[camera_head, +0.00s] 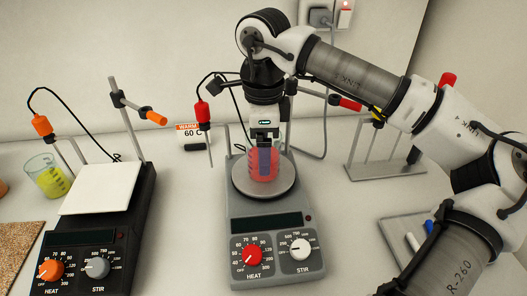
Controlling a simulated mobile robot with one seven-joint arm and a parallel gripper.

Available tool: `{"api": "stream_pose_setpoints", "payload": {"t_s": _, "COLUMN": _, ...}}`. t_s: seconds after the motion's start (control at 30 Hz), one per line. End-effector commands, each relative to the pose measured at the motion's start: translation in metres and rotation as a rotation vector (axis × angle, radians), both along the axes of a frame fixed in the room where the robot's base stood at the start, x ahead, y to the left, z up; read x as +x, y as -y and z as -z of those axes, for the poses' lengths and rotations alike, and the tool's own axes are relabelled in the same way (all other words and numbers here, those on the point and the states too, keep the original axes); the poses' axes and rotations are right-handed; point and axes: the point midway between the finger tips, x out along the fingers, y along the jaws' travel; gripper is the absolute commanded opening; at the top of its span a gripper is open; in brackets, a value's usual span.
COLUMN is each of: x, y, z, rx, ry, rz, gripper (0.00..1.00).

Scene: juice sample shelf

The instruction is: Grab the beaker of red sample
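The beaker of red sample (256,172) stands upright on the round plate of the grey hotplate stirrer in the middle of the view. My gripper (264,150) points straight down right over the beaker, and its lower end overlaps the beaker's upper part. A darker bluish shape shows within the red, perhaps a finger seen through the glass. I cannot tell whether the fingers are inside, around or in front of the beaker, or whether they are shut on it.
The grey stirrer (238,222) has red and white knobs. A black stirrer (135,212) with a white plate stands left, beside a beaker of yellow liquid (50,181). A probe (202,112) hangs left of my gripper. A stand (385,168) is at right.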

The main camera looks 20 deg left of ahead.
Motion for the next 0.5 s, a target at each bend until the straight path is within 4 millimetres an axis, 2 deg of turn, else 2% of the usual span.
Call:
{"api": "stream_pose_setpoints", "payload": {"t_s": 0.23, "x": 0.0000, "y": 0.0000, "z": 0.0028, "rx": 0.000, "ry": 0.000, "rz": 0.000, "gripper": 0.86}}
{"api": "stream_pose_setpoints", "payload": {"t_s": 0.5, "x": 0.0000, "y": -0.0001, "z": 0.0025, "rx": 0.000, "ry": 0.000, "rz": 0.000, "gripper": 0.52}}
